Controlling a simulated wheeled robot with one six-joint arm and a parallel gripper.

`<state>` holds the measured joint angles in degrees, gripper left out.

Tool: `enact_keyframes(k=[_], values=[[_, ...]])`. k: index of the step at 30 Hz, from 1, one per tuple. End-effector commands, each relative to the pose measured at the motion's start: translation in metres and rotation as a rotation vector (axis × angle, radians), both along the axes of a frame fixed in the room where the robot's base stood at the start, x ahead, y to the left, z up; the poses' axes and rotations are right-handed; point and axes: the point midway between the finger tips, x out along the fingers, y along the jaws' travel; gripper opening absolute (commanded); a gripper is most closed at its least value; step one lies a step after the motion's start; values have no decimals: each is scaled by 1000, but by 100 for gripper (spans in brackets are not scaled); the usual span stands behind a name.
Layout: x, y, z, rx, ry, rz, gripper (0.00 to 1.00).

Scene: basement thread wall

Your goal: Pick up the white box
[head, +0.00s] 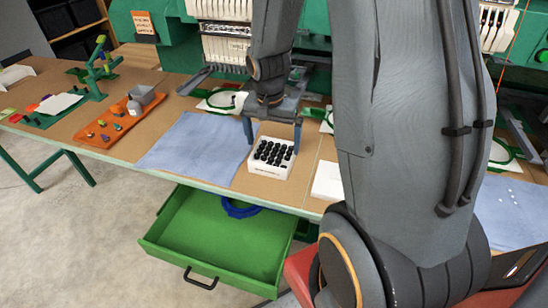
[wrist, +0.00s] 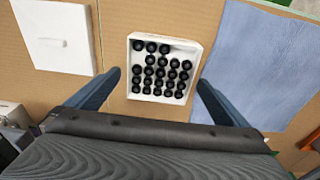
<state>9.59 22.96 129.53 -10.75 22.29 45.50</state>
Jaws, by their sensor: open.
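A white box (head: 283,172) with rows of black round pieces in it sits on the brown table top, at the right edge of a blue cloth. In the wrist view the box (wrist: 193,49) shows from above, between and just beyond the fingertips. My gripper (head: 272,135) is open above the box, with one blue finger on each side. In the wrist view my gripper (wrist: 158,78) is empty, and its fingers look clear of the box walls. Part of my arm hides the area right of the box in the head view.
A flat white piece (head: 327,182) lies right of the box, and the blue cloth (head: 190,146) lies left. An open green drawer (head: 222,235) with a blue ring juts out below the table. An orange tray (head: 112,123) stands farther left. Embroidery machines stand behind.

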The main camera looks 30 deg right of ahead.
Motion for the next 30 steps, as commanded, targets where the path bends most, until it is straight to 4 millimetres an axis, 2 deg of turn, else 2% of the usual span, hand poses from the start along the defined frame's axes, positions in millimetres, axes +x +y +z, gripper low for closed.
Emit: enact_keyframes(k=[5,16,26,27,30], values=[[1,-1,-10,1,2,1,100],[7,-5,-48,1,2,2,100],[9,-6,-53,0,-1,2,100],[9,-6,-53,0,-1,2,98],[9,-6,-53,0,-1,2,81]])
